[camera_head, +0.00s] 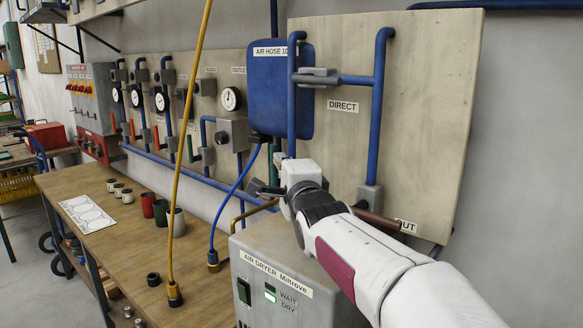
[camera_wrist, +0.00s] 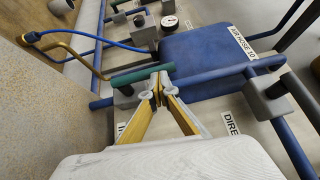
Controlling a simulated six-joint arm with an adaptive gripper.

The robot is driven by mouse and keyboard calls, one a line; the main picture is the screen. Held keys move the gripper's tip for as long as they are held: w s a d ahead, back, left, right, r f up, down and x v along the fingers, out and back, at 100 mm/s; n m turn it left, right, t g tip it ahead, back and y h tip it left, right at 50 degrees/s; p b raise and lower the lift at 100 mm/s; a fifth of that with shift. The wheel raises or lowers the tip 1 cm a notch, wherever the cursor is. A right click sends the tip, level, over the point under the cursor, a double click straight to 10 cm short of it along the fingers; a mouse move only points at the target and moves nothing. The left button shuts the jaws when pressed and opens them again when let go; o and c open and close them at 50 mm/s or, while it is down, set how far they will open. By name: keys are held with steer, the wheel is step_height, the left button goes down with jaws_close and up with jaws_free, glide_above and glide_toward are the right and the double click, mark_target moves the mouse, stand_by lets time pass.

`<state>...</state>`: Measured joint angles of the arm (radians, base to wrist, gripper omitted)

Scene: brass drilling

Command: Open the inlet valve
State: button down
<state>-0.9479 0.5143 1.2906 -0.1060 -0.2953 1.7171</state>
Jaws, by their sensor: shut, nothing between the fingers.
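A green lever handle (camera_wrist: 141,75) sits on a grey valve body (camera_wrist: 126,96) in the wrist view, at the end of a bent brass pipe. A label beside it (camera_wrist: 120,130) is mostly hidden behind my finger; I take this valve for the inlet valve. My gripper (camera_wrist: 160,91) is shut and empty, its fingertips close to the handle's free end. I cannot tell whether they touch it. In the head view my gripper (camera_head: 300,174) is at the board beside the valve, its fingertips hidden. The handle (camera_head: 271,162) stands about upright there.
The blue AIR HOSE box (camera_head: 272,95) and blue pipes (camera_head: 380,100) are close around my gripper. The air dryer (camera_head: 275,270) stands below my arm. A yellow hose (camera_head: 190,110) hangs over the workbench (camera_head: 110,225), which bears several small cups.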

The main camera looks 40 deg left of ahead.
steer(key=shift+d+r, duration=0.1)
steer(key=shift+r, duration=0.1)
steer(key=w+d+v, duration=0.1)
steer(key=w+v, duration=0.1)
steer(key=v, duration=1)
steer(key=shift+d+r, duration=0.15)
steer(key=shift+d, duration=0.45)
stand_by(0.4)
